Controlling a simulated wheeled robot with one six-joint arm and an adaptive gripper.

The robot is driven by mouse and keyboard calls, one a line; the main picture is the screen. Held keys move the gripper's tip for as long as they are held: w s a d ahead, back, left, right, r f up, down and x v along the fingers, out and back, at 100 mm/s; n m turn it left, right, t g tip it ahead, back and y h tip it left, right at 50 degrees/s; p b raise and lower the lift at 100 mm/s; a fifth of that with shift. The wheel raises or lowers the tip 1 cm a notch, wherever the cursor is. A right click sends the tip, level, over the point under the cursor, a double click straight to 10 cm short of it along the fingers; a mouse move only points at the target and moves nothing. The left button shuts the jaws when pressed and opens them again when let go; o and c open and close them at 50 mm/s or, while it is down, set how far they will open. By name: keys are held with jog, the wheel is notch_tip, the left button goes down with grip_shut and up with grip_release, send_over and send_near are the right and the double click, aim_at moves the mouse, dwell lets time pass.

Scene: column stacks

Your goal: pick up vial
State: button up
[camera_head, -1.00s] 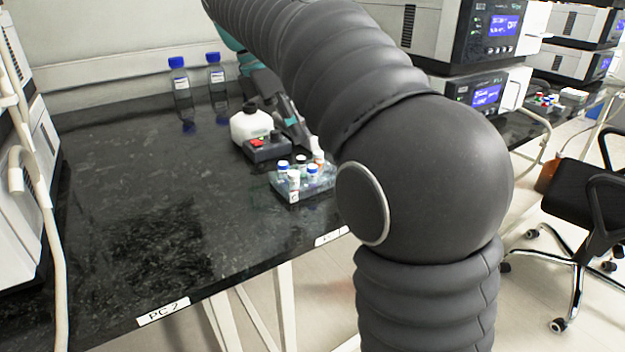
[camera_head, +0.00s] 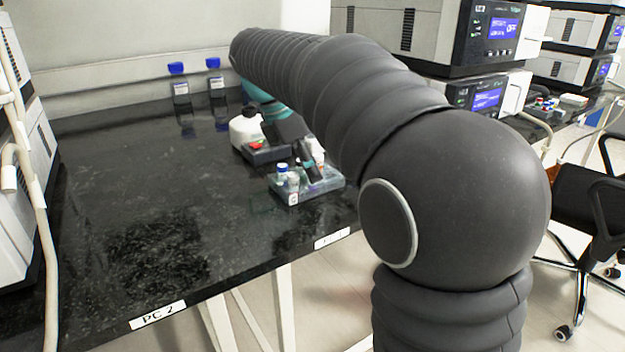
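A tray (camera_head: 330,184) of small vials stands near the front right of the dark bench. A blue-capped vial (camera_head: 282,171) and a pale-capped vial (camera_head: 293,181) show at its left side. Part of another light vial (camera_head: 318,154) shows behind my gripper. My gripper (camera_head: 312,176) points down over the middle of the tray, among the vials. Its fingers hide some of the vials. I cannot tell whether it touches or holds one, or how far the fingers are apart.
A white bottle (camera_head: 245,128) and a dark box with a red top (camera_head: 264,152) stand just behind the tray. Two blue-capped bottles (camera_head: 179,86) (camera_head: 216,80) stand at the back. The bench's left and middle are clear. My arm blocks the right side.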

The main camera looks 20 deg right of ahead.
jog(key=c, duration=0.5)
jog(key=shift+r, duration=0.5)
notch_tip(320, 180, up, 4)
jog(key=shift+f+p, duration=0.15)
jog(key=shift+p, duration=0.5)
jog(key=s+d+r, duration=0.1)
jog(key=d+r, duration=0.1)
jog(key=d, duration=0.1)
jog(key=s+d+r, duration=0.1)
jog(key=d+r, duration=0.1)
jog(key=d, duration=0.2)
jog(key=s+d+r+p, duration=0.1)
jog(key=d+r, duration=0.1)
jog(key=d, duration=0.2)
jog(key=shift+s+d+r, duration=0.1)
jog(key=shift+s+r, duration=0.05)
jog(key=shift+r, duration=0.05)
jog(key=shift+o, duration=1)
grip_shut()
